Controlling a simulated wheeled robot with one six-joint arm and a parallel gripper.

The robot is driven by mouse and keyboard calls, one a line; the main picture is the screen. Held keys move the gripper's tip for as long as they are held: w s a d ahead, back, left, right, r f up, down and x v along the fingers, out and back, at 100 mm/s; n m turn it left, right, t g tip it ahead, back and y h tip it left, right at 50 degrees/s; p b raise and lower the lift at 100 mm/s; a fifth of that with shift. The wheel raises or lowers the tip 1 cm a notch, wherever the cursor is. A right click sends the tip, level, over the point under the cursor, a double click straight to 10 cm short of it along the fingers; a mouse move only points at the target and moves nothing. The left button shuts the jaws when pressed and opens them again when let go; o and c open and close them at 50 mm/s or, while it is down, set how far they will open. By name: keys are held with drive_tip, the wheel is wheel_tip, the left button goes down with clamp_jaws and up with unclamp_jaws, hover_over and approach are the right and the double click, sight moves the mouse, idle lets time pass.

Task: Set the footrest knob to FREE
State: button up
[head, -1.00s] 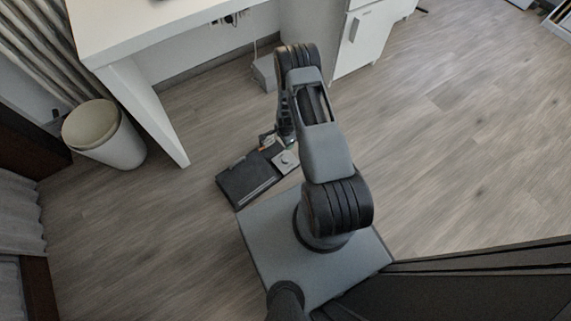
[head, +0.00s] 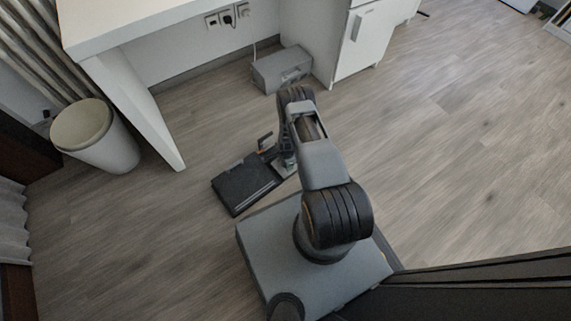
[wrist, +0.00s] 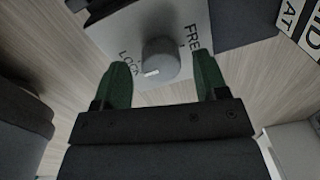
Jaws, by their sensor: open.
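The footrest (head: 245,184) is a flat black panel on the floor, with a small light plate (head: 285,169) at its right end, partly covered by my gripper in the head view. In the wrist view, the grey round knob (wrist: 160,57) stands on this plate (wrist: 112,38), between the words LOCK on the left and FREE on the right. A white mark on the knob's near edge sits left of its middle, on the LOCK side. My gripper (wrist: 162,80) is open, with green fingers spread wider than the knob, one toward each side. Contact with the knob is not visible.
A white desk (head: 135,95) stands behind the footrest, its leg at the left. A bin (head: 95,136) is beyond that leg. A grey box (head: 282,69) lies on the floor under the desk, beside a white cabinet (head: 357,40). The floor at right is clear.

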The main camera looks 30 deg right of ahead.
drive_tip(key=shift+f, duration=0.5)
drive_tip(key=shift+c, duration=0.3)
drive_tip(key=c, duration=0.9)
drive_tip(key=shift+o, duration=0.2)
